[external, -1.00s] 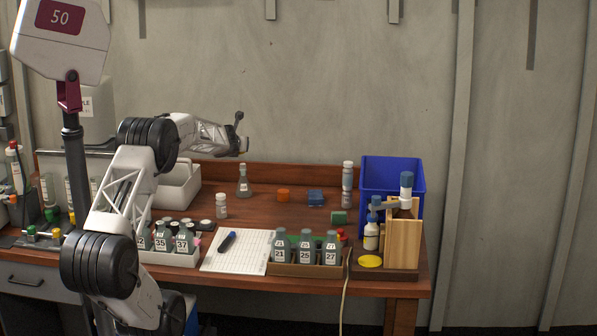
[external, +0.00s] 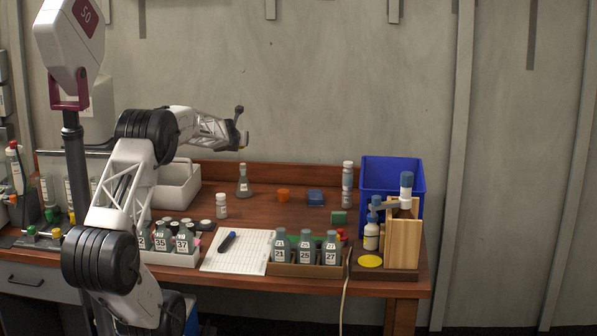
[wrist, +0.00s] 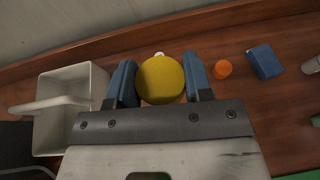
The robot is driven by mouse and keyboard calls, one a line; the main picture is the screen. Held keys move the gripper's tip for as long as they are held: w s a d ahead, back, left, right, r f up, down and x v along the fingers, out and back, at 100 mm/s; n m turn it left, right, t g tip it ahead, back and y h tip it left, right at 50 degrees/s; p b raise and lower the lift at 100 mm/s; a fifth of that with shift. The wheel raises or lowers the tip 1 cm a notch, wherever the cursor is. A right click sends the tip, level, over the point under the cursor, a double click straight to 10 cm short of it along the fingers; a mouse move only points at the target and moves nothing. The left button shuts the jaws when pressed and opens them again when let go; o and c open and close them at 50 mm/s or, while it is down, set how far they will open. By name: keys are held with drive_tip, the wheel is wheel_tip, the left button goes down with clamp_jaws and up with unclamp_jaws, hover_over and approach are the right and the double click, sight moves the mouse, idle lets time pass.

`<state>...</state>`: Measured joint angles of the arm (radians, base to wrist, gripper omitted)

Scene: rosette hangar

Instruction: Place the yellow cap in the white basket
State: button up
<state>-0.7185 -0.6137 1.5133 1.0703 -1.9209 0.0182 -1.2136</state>
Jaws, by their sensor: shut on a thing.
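My gripper (external: 241,128) is raised above the back of the wooden bench, right of the white basket. In the wrist view its two blue fingers (wrist: 160,82) are shut on the round yellow cap (wrist: 161,79). A small bit of yellow shows at the fingers in the external view. The white basket (external: 181,196) stands at the back left of the bench, partly hidden behind my arm. In the wrist view it lies left of the held cap, with its handle across it (wrist: 92,78).
An orange cup (external: 283,195), blue block (external: 315,197) and glass flask (external: 243,184) stand at the back. A flat yellow disc (external: 370,261) lies at the right near a blue bin (external: 392,172). Numbered bottles (external: 305,247) stand in front. A white bottle (external: 221,207) stands near the basket.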

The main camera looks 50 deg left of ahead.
drive_tip(key=shift+r, duration=1.5)
drive_tip(key=shift+d+f, duration=0.1)
drive_tip(key=shift+s+d+n, duration=0.2)
drive_tip(key=shift+s+n, duration=0.05)
drive_tip(key=shift+n, duration=0.05)
drive_tip(key=shift+s+d+f+n+g+y, duration=0.35)
drive_tip(key=shift+d+n+g+y, duration=0.1)
drive_tip(key=shift+g+y, duration=0.15)
drive_tip(key=s+d+n+g+y, duration=0.3)
drive_tip(key=s+d+n+g, duration=1.1)
drive_tip(key=s+d, duration=0.6)
drive_tip(key=shift+m+g, duration=0.3)
drive_tip(key=shift+m, duration=0.15)
drive_tip(key=f, duration=0.6)
drive_tip(key=s+a+f, duration=0.1)
drive_tip(key=f, duration=0.6)
drive_tip(key=a+f, duration=0.1)
drive_tip(key=f, duration=0.6)
drive_tip(key=shift+s+f, duration=0.15)
drive_tip(key=shift+s, duration=0.15)
